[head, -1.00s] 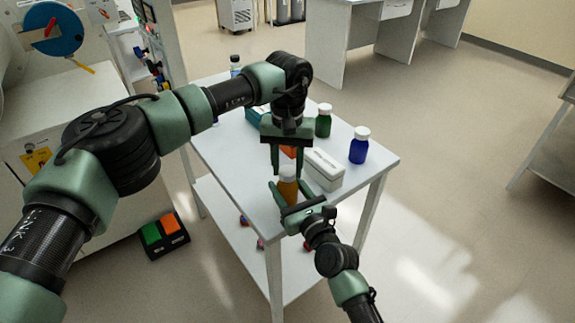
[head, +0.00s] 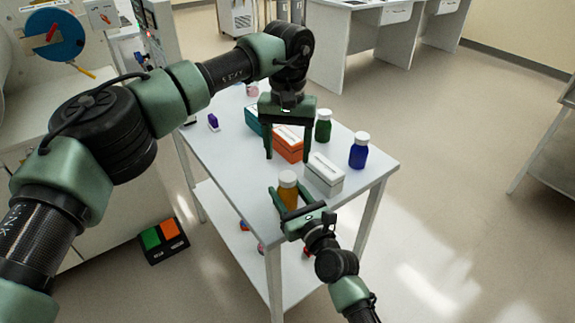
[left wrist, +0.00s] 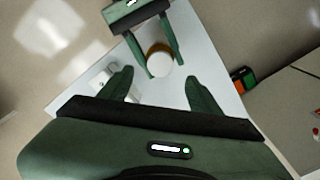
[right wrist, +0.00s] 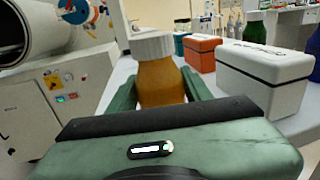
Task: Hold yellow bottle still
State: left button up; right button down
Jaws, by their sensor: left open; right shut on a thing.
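The yellow bottle (head: 288,190) is amber with a white cap and stands upright near the front corner of the white table. My right gripper (head: 289,201) is shut on it from the front. In the right wrist view the bottle (right wrist: 160,80) sits between the two fingers, its lower part hidden behind the gripper body. In the left wrist view its white cap (left wrist: 159,63) shows from above, with the right gripper's fingers on both sides. My left gripper (head: 288,157) is open and empty, above the table and behind the bottle, apart from it.
A white box (head: 324,174), an orange box (head: 289,145) and a teal box (head: 253,119) stand in a row behind the bottle. A green bottle (head: 323,126) and a blue bottle (head: 359,151) stand to the right. The left part of the tabletop is mostly clear.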

aim_at(293, 201)
pick_arm(q)
notch_tip(293, 201, up, 6)
jog(key=shift+f, duration=0.2)
pick_arm(e)
jog(key=c, duration=0.6)
grip_release()
jog(key=shift+o, duration=0.2)
pick_arm(q)
jog(key=shift+f, duration=0.2)
pick_arm(e)
jog(key=shift+v, duration=3.85)
jog(key=shift+s+d+f, duration=0.1)
jog(key=shift+d+f, duration=0.05)
